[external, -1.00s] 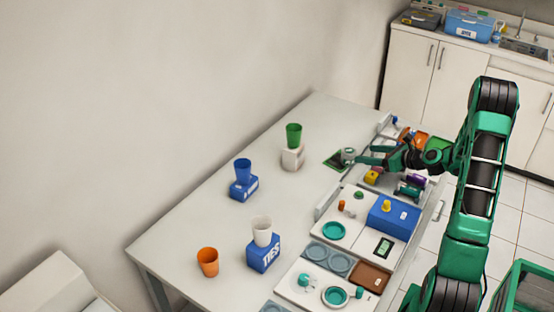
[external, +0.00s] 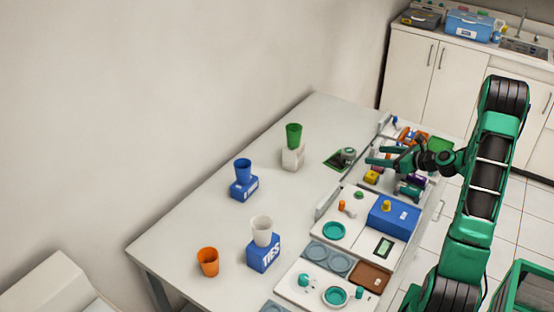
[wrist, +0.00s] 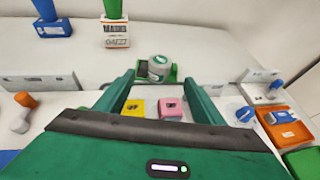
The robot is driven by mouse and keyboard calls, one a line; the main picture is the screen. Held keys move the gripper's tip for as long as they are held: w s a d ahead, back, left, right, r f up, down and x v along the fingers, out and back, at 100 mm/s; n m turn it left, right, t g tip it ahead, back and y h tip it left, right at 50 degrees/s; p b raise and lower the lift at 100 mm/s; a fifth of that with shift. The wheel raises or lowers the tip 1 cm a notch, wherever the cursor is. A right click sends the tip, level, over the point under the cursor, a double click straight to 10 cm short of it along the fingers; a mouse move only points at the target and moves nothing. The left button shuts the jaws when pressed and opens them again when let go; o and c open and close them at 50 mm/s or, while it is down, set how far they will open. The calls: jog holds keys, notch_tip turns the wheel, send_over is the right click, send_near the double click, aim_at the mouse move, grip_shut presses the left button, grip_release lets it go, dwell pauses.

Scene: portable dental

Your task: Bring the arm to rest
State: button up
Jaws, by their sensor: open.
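My gripper (external: 378,156) is open and empty, held above the back part of the tray area on the table's right side. In the wrist view its two green fingers (wrist: 158,88) stand apart with nothing between their tips. Beyond them a grey round jar (wrist: 159,67) sits on a dark green-edged pad (wrist: 170,78); the jar also shows in the external view (external: 348,154), just left of the fingertips and apart from them. My arm reaches in from the right.
Below the gripper are a yellow block (wrist: 133,108), a pink block (wrist: 171,108) and an orange tray (wrist: 287,128). Cups stand on the left: green (external: 293,134), blue (external: 243,171), white (external: 261,231), orange (external: 207,262). A blue box (external: 393,217) is nearer. The table's left side has bare room.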

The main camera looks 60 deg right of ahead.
jog(key=shift+w+a, duration=0.15)
jog(key=shift+a, duration=0.15)
jog(key=w+a+n+g+y, duration=0.1)
jog(key=a+n, duration=0.2)
jog(key=w+a+n+g+y, duration=0.1)
jog(key=a+n, duration=0.2)
jog(key=a, duration=0.1)
jog(key=w+a+n+g, duration=0.1)
jog(key=a+n, duration=0.2)
jog(key=a, duration=0.1)
jog(key=shift+r+n+g+y, duration=0.15)
jog(key=shift+n+g+y, duration=0.15)
jog(key=shift+n+y, duration=0.1)
jog(key=s+a+r+n+g, duration=0.25)
jog(key=s+a+n, duration=0.25)
jog(key=a+n, duration=0.3)
jog(key=s+a+r+n+g, duration=0.2)
jog(key=s+a+n+g, duration=0.25)
jog(key=a+n, duration=0.35)
jog(key=s+a+n+g, duration=0.1)
jog(key=s+a+n, duration=0.2)
jog(key=s, duration=0.4)
jog(key=s+a+r+n+g, duration=0.1)
jog(key=s+a+n, duration=0.2)
jog(key=s+a, duration=0.2)
jog(key=shift+s+a+r+g, duration=0.25)
jog(key=shift+s+g, duration=0.05)
jog(key=shift+s, duration=0.7)
